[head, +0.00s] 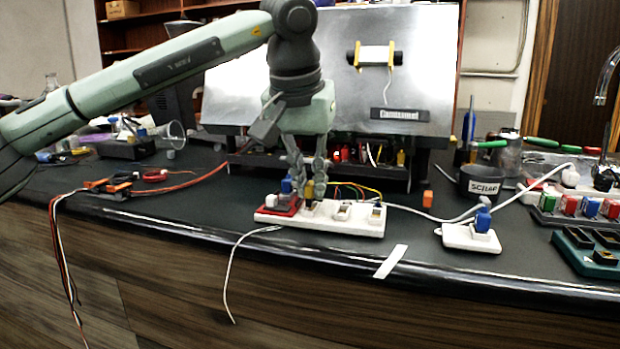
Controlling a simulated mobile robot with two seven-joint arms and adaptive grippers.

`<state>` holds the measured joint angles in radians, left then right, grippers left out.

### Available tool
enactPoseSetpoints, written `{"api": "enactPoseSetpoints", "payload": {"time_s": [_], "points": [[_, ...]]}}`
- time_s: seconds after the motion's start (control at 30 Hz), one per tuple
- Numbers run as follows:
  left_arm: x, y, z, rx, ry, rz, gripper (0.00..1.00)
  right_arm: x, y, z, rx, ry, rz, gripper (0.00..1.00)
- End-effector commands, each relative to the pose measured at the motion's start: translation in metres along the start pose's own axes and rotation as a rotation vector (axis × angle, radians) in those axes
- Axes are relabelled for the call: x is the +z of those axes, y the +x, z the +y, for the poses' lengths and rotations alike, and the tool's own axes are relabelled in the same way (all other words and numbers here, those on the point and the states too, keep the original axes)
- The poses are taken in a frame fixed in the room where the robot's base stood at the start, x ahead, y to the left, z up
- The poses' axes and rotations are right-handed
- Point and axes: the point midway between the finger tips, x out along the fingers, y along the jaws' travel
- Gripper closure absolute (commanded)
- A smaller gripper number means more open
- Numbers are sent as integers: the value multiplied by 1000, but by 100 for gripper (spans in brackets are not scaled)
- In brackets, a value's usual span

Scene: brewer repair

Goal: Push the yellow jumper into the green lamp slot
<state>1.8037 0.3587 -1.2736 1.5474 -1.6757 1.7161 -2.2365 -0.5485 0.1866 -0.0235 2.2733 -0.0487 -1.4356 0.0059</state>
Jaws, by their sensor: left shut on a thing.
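My left gripper (308,190) comes down from above, fingers pointing down, over the left part of a white socket strip (368,229). It is shut on the yellow jumper (320,187), a small yellow piece at the fingertips. The jumper is just above or touching the strip; I cannot tell whether it is seated. The fingers hide part of the slot beneath it. I cannot make out which slot belongs to the green lamp. My right gripper is not in view.
A blue piece (286,186) stands by a red block (283,209) on the strip's left end. Wires run behind. The front counter edge is close.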

Motion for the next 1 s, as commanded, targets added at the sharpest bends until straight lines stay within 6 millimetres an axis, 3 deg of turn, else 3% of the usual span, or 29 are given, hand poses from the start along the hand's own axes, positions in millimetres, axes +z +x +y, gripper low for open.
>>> {"api": "enactPoseSetpoints", "payload": {"time_s": [1.0], "points": [[3, 7, 0, 0, 0, 1, 100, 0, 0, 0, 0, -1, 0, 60]]}}
